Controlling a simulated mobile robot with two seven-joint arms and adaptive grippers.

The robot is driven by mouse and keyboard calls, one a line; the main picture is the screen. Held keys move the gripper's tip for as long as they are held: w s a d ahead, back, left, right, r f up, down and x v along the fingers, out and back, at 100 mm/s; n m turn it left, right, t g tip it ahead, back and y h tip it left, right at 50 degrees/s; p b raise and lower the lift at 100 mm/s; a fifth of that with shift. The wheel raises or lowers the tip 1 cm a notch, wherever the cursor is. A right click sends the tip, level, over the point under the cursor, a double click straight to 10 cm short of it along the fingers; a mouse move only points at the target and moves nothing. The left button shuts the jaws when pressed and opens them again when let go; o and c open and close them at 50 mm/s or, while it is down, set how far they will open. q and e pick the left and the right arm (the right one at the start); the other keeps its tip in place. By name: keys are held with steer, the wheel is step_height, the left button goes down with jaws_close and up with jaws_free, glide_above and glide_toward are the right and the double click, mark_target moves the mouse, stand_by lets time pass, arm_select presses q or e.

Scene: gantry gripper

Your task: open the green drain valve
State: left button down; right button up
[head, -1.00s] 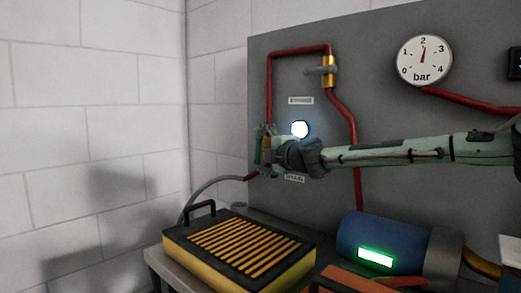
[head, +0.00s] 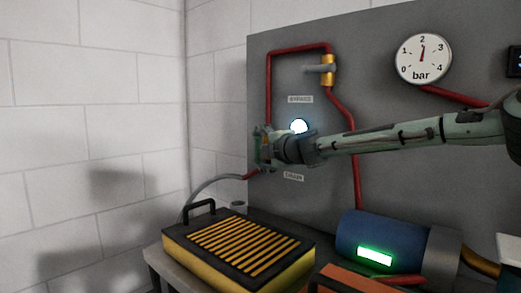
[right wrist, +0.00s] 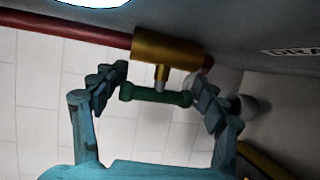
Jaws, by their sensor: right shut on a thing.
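The green drain valve handle (right wrist: 158,95) shows in the right wrist view as a short green bar on a metal stem, in front of a brass valve body (right wrist: 167,48) on a red pipe. My right gripper (right wrist: 157,94) has one finger at each end of the bar and is shut on it. The bar lies roughly along the pipe's direction in this view. In the head view my right gripper (head: 263,149) is at the left part of the grey panel, above the DRAIN label (head: 293,177), and mostly hides the valve. My left gripper is not in view.
A bypass valve (head: 328,70) with a grey lever sits higher on the grey panel (head: 400,180). A pressure gauge (head: 423,58) reads about 2 bar. A yellow-black slatted box (head: 240,245) and a blue cylinder (head: 385,238) stand below. A bright round light (head: 299,126) is just above my wrist.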

steer(key=shift+r, duration=0.1)
stand_by(0.3)
steer(key=o, duration=0.9)
steer(key=shift+a, duration=0.1)
steer(key=v, duration=1.2)
steer(key=shift+r, duration=0.2)
steer(key=shift+w, duration=0.1)
steer(key=x, duration=0.8)
steer(key=f+x, duration=0.1)
steer(key=x, duration=0.3)
steer(key=shift+r, duration=0.2)
